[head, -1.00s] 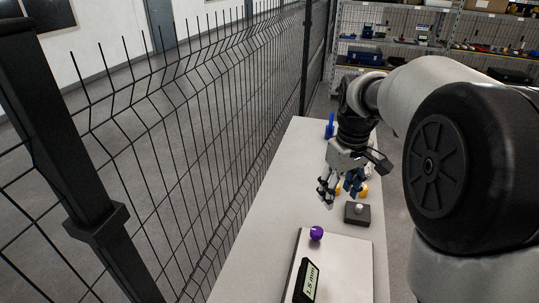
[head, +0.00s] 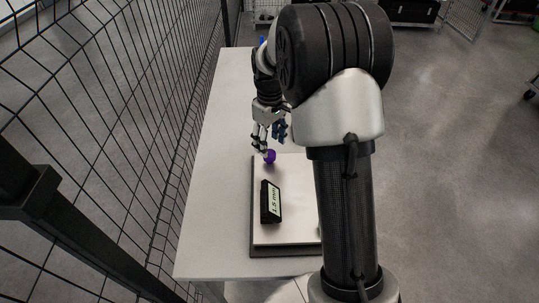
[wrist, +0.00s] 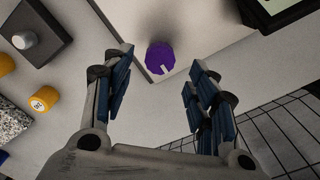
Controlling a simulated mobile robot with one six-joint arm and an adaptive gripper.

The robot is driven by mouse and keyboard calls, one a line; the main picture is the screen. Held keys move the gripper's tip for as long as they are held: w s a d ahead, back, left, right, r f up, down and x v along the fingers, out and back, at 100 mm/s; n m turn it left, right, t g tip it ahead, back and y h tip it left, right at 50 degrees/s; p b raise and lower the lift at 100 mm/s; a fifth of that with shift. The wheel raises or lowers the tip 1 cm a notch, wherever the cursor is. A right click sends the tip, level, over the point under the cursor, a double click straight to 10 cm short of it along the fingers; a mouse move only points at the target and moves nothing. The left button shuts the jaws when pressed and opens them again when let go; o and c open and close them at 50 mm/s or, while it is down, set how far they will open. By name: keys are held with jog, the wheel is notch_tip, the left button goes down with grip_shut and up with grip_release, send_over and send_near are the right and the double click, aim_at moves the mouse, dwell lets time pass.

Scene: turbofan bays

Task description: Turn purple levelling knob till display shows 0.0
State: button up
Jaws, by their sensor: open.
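The purple levelling knob (head: 269,157) stands at the far left corner of the pale plate (head: 290,222). In the wrist view the knob (wrist: 161,58) shows a white mark on its lower edge. The display (head: 271,202) on the plate reads 1.5 mm. My gripper (head: 263,146) is above the table just beyond the knob. In the wrist view my gripper (wrist: 155,77) is open, its blue-padded fingers spread to either side, with the knob between and beyond the tips. I see no contact with the knob.
In the wrist view a dark block with a grey button (wrist: 26,40) and orange cylinders (wrist: 44,99) lie at left. A wire fence (head: 130,110) runs along the table's left side. The table's left strip (head: 215,150) is clear.

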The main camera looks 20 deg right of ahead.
aim_at(270, 153)
notch_tip(270, 153, down, 5)
jog(key=shift+f+b, duration=0.1)
jog(key=shift+b, duration=0.45)
jog(key=shift+c, duration=0.6)
jog(key=c, duration=1)
